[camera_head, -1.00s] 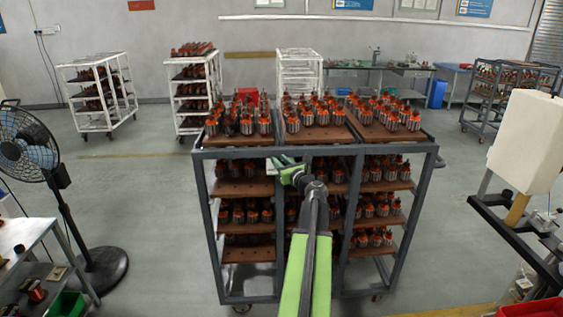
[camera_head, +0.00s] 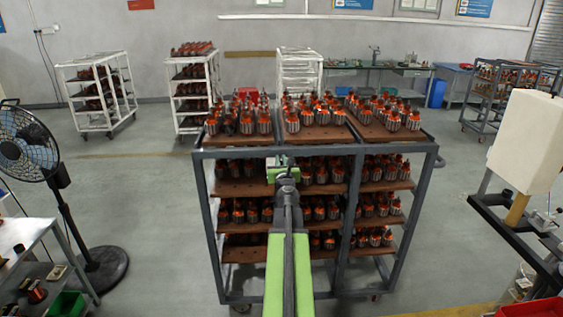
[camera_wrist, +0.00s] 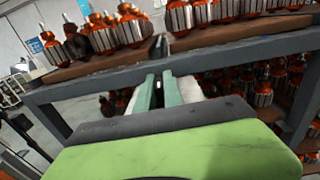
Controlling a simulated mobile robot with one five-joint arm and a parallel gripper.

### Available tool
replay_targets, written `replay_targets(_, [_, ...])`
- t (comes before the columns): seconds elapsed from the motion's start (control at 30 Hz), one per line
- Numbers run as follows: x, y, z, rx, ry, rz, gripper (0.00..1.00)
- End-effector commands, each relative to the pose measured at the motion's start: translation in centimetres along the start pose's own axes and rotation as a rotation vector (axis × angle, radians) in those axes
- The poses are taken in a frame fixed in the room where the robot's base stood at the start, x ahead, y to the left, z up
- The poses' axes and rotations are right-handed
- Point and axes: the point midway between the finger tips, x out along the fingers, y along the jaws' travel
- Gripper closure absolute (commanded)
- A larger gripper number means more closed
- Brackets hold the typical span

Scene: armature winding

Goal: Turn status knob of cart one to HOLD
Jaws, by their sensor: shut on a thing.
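The dark grey cart (camera_head: 310,151) stands in front of me, its trays loaded with orange and steel armatures. My gripper (camera_head: 283,163) is at the front of the cart, just below the top rail. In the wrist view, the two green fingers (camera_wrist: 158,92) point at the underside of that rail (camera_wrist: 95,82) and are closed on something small. The status knob cannot be made out; the fingers and my wrist cover that spot. Pale surfaces (camera_wrist: 187,89) show beside the fingers. The knob's setting and any label cannot be read.
A standing fan (camera_head: 32,150) and a bench (camera_head: 25,240) are at the left. A pale box on a dark stand (camera_head: 527,142) is at the right. White carts (camera_head: 100,95) stand behind. Open floor lies on both sides of the grey cart.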

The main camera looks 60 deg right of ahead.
Motion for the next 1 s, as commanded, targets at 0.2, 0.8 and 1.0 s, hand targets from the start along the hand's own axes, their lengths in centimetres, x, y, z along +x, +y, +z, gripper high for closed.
replay_targets(0.2, [-0.1, 0.0, 0.0, 0.0, 0.0, -0.031, 1.0])
replay_targets(0.8, [0.0, -0.1, 0.0, 0.0, 0.0, -0.03, 0.66])
replay_targets(1.0, [-1.3, 0.4, 0.0, 0.0, 0.0, -0.029, 0.66])
